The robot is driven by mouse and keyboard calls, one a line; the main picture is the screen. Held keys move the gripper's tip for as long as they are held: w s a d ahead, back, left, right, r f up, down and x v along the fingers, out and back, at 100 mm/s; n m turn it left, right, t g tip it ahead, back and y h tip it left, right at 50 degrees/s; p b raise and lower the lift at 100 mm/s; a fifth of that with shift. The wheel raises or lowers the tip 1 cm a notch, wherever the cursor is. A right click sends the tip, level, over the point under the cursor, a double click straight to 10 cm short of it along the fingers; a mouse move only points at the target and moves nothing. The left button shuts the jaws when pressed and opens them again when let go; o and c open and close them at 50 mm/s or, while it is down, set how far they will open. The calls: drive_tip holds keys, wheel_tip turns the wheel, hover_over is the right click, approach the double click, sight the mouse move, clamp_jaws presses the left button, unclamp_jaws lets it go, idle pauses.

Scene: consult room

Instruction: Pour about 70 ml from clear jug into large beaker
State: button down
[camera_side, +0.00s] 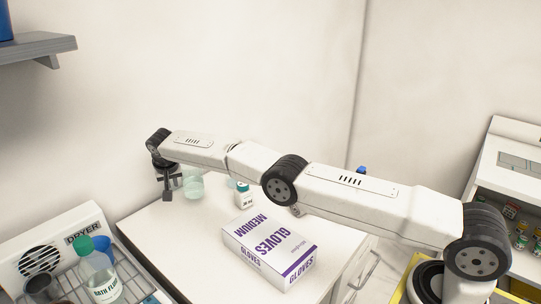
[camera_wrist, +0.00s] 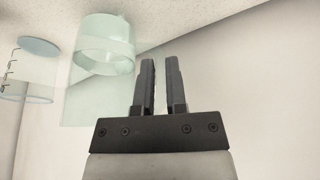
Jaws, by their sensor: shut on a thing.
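The clear jug (camera_side: 193,185) is a pale green see-through vessel beside my gripper, at the far left end of the white worktop. In the wrist view the jug (camera_wrist: 105,50) is at upper left, close beside the fingers, with a greenish band inside it. My gripper (camera_side: 168,188) points down; its dark fingers (camera_wrist: 161,82) are nearly together, shut on the jug. The exact grip spot is hard to make out. A second clear vessel with marks, seemingly the large beaker (camera_wrist: 38,75), stands further left. Whether the jug touches the worktop I cannot tell.
A white bottle with a green cap (camera_side: 243,198) stands on the worktop (camera_side: 185,245) under my arm. A purple and white gloves box (camera_side: 270,248) lies in front. A dryer rack (camera_side: 125,270) with several vessels is at lower left. A grey shelf (camera_side: 38,46) hangs upper left.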

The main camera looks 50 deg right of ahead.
drive_tip(key=shift+r, duration=0.1)
drive_tip(key=shift+d+r, duration=0.1)
drive_tip(key=shift+s+d+r+m+t+y, duration=0.2)
drive_tip(key=shift+d+r+t+y, duration=0.05)
drive_tip(key=shift+d+r+y, duration=0.55)
drive_tip(key=shift+s+d+r+m+t+y, duration=0.25)
drive_tip(key=shift+d+r+y, duration=0.3)
drive_tip(key=shift+y, duration=0.35)
drive_tip(key=s+d+r+m+t+y, duration=0.1)
drive_tip(key=d+r+t+y, duration=0.1)
drive_tip(key=d+r+y, duration=0.3)
drive_tip(key=shift+s+d+r+y, duration=0.2)
drive_tip(key=shift+s+r+y, duration=0.15)
drive_tip(key=shift+r+y, duration=0.4)
drive_tip(key=shift+s+d+r+m+t+y+p, duration=0.15)
drive_tip(key=shift+d+r+m+t+y+p, duration=0.25)
drive_tip(key=shift+r+m+t+y, duration=0.15)
drive_tip(key=shift+s+d+r+t+y+p, duration=0.2)
drive_tip(key=shift+d+r+t+y+p, duration=0.25)
drive_tip(key=shift+d+r+y+p, duration=0.3)
idle(1.1)
drive_tip(key=shift+s+d+r+y, duration=0.15)
drive_tip(key=shift+d+y, duration=0.1)
drive_tip(key=shift+d, duration=0.1)
idle(0.5)
